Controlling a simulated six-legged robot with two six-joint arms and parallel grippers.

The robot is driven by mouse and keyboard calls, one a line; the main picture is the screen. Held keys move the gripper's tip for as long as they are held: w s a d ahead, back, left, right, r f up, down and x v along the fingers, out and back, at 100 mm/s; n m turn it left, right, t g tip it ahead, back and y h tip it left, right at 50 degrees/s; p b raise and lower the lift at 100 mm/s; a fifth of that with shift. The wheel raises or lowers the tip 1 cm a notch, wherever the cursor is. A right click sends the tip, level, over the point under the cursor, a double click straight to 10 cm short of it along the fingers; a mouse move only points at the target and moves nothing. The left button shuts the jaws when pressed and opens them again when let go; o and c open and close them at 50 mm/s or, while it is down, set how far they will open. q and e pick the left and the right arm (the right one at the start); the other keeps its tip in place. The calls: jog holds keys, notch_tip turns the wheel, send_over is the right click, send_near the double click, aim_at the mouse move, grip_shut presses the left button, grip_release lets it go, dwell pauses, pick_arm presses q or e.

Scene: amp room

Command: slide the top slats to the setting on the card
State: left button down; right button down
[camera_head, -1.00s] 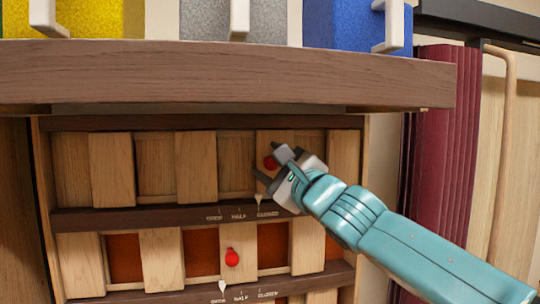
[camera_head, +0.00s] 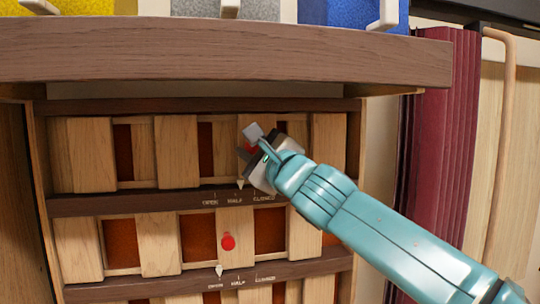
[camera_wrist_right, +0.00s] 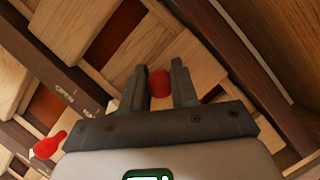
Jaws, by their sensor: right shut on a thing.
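The top row of wooden slats (camera_head: 178,151) sits in a dark-framed cabinet, with narrow dark red openings showing between slats. Its pale pointer (camera_head: 240,184) stands close to the HALF mark, slightly toward CLOSED. My right gripper (camera_head: 251,143) is shut on the red knob of the top row; in the right wrist view the knob (camera_wrist_right: 160,83) sits between the two fingers. In the head view the gripper hides most of the knob. I see no setting card in these frames. My left gripper is not in view.
A lower slat row (camera_head: 160,244) has its own red knob (camera_head: 228,242) and pointer (camera_head: 219,271) near OPEN. A brown shelf (camera_head: 220,60) overhangs the cabinet, with yellow, grey and blue handled blocks on it. Dark red folds (camera_head: 441,150) hang at the right.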

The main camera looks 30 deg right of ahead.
jog(key=a, duration=0.3)
jog(key=w+a, duration=0.1)
jog(key=a, duration=0.1)
jog(key=shift+w+a+r, duration=0.1)
jog(key=shift+r, duration=0.15)
jog(key=c, duration=1.3)
grip_release()
jog(key=o, duration=0.4)
jog(key=shift+w, duration=0.15)
pick_arm(q)
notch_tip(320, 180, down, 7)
jog(key=b, duration=0.5)
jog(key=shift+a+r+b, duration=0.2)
jog(key=shift+b, duration=0.15)
pick_arm(e)
jog(key=shift+o, duration=0.2)
jog(key=a+v, duration=0.1)
jog(key=v, duration=1.5)
jog(key=shift+d+f, duration=0.2)
